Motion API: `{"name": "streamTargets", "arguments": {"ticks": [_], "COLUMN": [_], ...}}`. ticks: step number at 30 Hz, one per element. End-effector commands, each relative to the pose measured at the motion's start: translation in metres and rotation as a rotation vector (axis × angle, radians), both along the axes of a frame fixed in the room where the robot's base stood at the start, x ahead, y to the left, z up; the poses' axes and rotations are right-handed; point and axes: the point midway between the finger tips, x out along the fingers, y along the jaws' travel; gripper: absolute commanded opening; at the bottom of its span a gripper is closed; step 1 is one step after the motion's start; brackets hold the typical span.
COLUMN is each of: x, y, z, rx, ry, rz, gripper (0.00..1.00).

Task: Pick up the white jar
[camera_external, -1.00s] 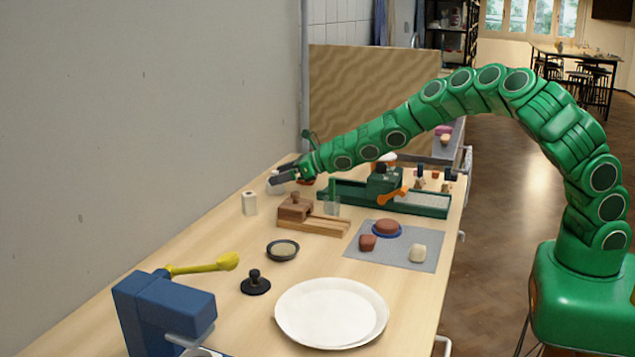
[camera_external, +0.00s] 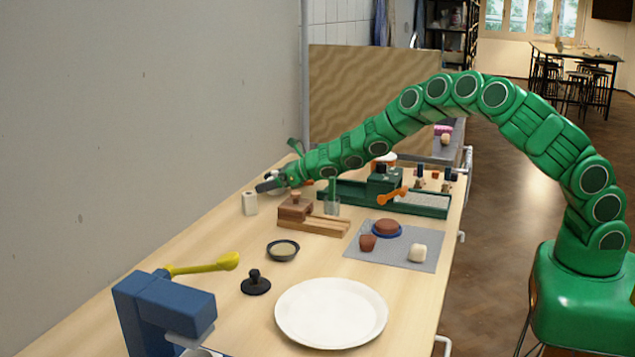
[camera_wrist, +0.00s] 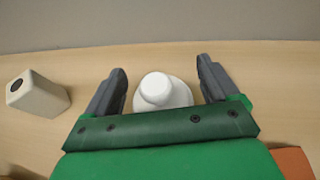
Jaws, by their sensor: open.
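The white jar (camera_wrist: 163,92) is round with a smaller round top. In the wrist view it stands on the wooden table between the two dark fingers of my gripper (camera_wrist: 161,68), with a gap on each side. The fingers are open and reach past it on both sides. In the external view my gripper (camera_external: 264,187) is low over the far left part of the table, by the wall, and mostly hides the jar.
A white block-like bottle with a dark hole (camera_wrist: 37,93) stands left of my gripper; it also shows in the external view (camera_external: 249,203). A wooden press (camera_external: 295,209), a glass cup (camera_external: 332,207) and a green tool (camera_external: 384,184) stand to the right. A white plate (camera_external: 331,312) lies in front.

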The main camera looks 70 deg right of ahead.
Motion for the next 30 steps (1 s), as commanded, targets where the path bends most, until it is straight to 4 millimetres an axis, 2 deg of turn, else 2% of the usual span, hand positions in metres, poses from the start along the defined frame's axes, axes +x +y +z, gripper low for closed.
{"name": "streamTargets", "arguments": {"ticks": [8, 25, 30], "x": [0.0008, 0.0008, 0.0009], "y": [0.0, -0.0002, -0.0001], "z": [0.0001, 0.0002, 0.0005], "rx": [0.0, 0.0, 0.0], "ry": [-0.001, -0.001, -0.001], "rz": [0.0, -0.001, -0.001], "gripper": [0.88, 0.01, 0.0]}}
